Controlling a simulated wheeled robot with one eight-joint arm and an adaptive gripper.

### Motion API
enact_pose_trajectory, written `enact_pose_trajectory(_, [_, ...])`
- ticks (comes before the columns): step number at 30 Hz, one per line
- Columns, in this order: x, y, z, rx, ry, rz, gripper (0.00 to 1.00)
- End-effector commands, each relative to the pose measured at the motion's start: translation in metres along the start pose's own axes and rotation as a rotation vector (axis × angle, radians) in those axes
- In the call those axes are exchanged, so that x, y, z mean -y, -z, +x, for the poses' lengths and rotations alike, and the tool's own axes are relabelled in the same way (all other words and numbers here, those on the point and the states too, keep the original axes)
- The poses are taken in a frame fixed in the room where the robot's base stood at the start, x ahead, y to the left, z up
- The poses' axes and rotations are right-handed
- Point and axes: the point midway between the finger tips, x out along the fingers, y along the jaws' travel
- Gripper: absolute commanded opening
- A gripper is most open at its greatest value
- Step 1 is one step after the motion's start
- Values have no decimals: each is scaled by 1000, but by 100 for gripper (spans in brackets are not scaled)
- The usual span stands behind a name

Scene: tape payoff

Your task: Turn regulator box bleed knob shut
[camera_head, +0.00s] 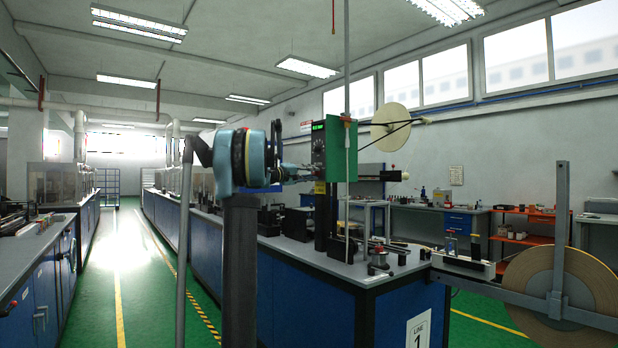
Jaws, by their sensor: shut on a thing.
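The regulator box (343,152) is a green box on a dark upright post above the blue bench. Its narrow left face is dark, with a small lit green display (318,126) at the top and a small dial below it. My gripper (305,173) reaches from the left to the lower part of that face. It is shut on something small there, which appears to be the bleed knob. The fingers and the distance hide the knob itself, so its turned position cannot be told.
The blue bench (385,279) below carries small fixtures. A thin pole rises beside the box, with a cream disc (390,128) and dark rods to its right. A large tape reel (565,292) stands at the right. A green-floored aisle (145,280) lies open to the left.

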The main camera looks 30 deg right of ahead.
Motion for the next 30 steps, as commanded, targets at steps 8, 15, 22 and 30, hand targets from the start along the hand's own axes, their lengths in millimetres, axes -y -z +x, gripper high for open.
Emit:
enact_pose_trajectory(8, [3,-2,-1,10,2,97,0])
enact_pose_trajectory(15, [4,-2,-1,11,2,119,0])
enact_pose_trajectory(22, [4,-2,-1,12,2,118,0])
enact_pose_trajectory(30, [2,-2,0,10,0,116,45])
